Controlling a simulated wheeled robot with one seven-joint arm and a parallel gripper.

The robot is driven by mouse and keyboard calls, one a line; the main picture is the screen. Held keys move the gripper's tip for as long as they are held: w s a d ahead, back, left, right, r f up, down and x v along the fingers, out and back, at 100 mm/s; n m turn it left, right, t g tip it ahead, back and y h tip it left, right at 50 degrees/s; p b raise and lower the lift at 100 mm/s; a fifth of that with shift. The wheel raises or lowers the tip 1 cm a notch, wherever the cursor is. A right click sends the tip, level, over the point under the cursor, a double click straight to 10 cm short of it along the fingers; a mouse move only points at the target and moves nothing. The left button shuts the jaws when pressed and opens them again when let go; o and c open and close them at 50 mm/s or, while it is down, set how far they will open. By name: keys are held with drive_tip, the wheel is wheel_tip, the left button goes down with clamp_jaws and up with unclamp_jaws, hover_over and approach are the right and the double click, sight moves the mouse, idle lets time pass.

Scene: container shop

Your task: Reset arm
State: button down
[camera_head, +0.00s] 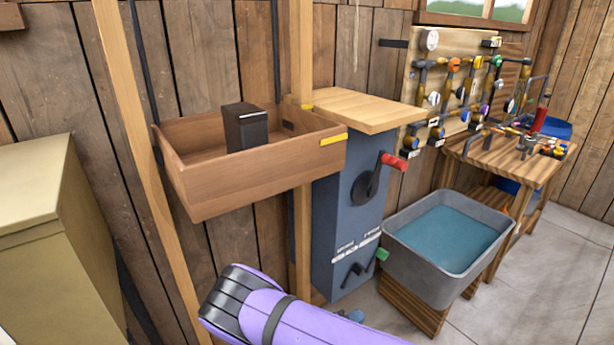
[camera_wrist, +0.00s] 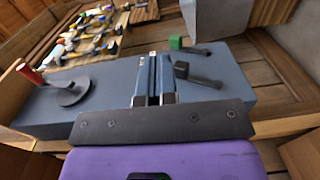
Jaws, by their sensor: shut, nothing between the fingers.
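My purple arm (camera_head: 300,325) reaches across the bottom of the head view, low in front of the blue-grey cabinet (camera_head: 335,220). My gripper (camera_wrist: 157,60) is in the wrist view, with its two blue-grey fingers together and nothing between them. It points along the cabinet face (camera_wrist: 110,100), beside the crank with the green handle (camera_wrist: 177,43). The red-handled crank (camera_wrist: 32,75) is to its left. I cannot tell whether the fingers touch the cabinet. In the head view my gripper is mostly hidden behind my arm.
A wooden box (camera_head: 215,190) holding a dark block (camera_head: 245,128) hangs left of the cabinet between posts. A grey basin of water (camera_head: 400,262) stands right of it, before a bench (camera_head: 520,160) and pipe board (camera_head: 425,50). A tan cabinet (camera_head: 60,230) is at left.

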drive_tip(key=s+d+r+m+g+y, duration=0.1)
drive_tip(key=d+r+m+g+y, duration=0.2)
drive_tip(key=r, duration=1)
drive_tip(key=d+r+m+g+y, duration=0.2)
drive_tip(key=d+r+g, duration=0.15)
drive_tip(key=r, duration=0.95)
drive_tip(key=s+d+r+m+g+y, duration=0.15)
drive_tip(key=r+g, duration=0.35)
drive_tip(key=r, duration=0.9)
drive_tip(key=s+d+r+m+t+y, duration=0.1)
drive_tip(key=s+d+r+t+y, duration=0.35)
drive_tip(key=s+r, duration=0.8)
drive_tip(key=s+d+r+t+y, duration=0.2)
drive_tip(key=s+r, duration=0.5)
drive_tip(key=s, duration=0.4)
drive_tip(key=shift+s+d+r+y, duration=0.4)
drive_tip(key=shift+d+y, duration=0.1)
drive_tip(key=shift+y, duration=0.2)
